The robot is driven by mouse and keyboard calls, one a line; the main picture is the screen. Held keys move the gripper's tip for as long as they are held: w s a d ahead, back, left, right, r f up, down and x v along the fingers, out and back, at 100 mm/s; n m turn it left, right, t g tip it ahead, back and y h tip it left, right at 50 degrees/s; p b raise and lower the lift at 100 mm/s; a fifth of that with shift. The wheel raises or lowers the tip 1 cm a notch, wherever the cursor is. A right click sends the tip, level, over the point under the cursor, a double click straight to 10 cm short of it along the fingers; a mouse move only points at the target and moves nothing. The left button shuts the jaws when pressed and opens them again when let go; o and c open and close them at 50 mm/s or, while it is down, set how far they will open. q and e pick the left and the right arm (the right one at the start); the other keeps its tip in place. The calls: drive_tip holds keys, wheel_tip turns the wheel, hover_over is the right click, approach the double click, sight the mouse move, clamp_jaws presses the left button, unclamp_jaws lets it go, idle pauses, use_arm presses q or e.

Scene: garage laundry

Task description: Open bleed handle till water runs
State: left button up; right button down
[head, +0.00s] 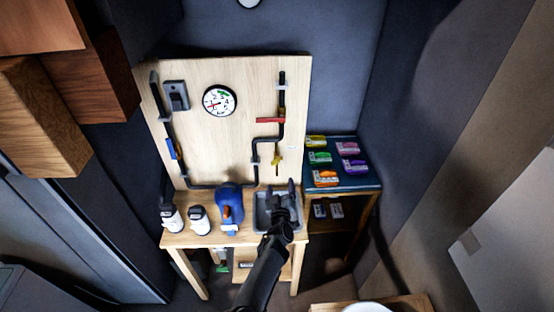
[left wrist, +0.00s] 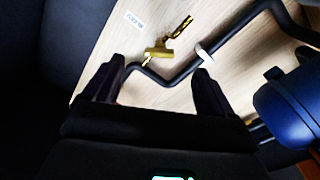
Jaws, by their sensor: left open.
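A small brass bleed valve (head: 277,158) with a yellow handle hangs on the right-hand pipe of the wooden board. In the left wrist view the brass valve (left wrist: 158,53) shows beyond the fingertips, with its gold spout (left wrist: 181,27) and a small label beside it. No water shows at the spout. My left gripper (head: 282,187) is open and empty, in front of the board and over the grey basin (head: 262,222), below the valve. Its two fingers (left wrist: 159,70) also show in the left wrist view, apart from the valve. My right gripper is not in view.
The board (head: 230,150) carries a round gauge (head: 219,100), a red handle (head: 270,120), a blue handle (head: 171,149) and black pipes. A blue container (head: 230,205) and two white bottles stand on the bench left of the basin. A shelf (head: 348,180) with coloured items stands right.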

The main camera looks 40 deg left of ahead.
sight(277, 163)
use_arm(q)
drive_tip(key=w+a+b, duration=0.2)
drive_tip(key=w+a+r+n+b, duration=0.1)
drive_tip(key=w+a+b, duration=0.1)
drive_tip(key=w+a+r+n+b, duration=0.1)
drive_tip(key=w+a+b, duration=0.2)
drive_tip(key=shift+w+g+y, duration=0.1)
drive_tip(key=shift+g+y, duration=0.2)
drive_tip(key=shift+g, duration=0.1)
drive_tip(key=shift+b+x, duration=0.9)
drive_tip(key=shift+b, duration=0.1)
drive_tip(key=shift+w+a+r+b, duration=0.25)
drive_tip(key=shift+b, duration=0.05)
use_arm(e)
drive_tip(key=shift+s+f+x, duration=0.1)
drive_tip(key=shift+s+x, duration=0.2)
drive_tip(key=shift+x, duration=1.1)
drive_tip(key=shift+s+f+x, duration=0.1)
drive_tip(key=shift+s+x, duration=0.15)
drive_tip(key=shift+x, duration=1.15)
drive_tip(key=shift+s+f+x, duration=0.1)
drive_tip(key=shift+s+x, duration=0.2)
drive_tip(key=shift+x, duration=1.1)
use_arm(q)
drive_tip(key=shift+c, duration=0.4)
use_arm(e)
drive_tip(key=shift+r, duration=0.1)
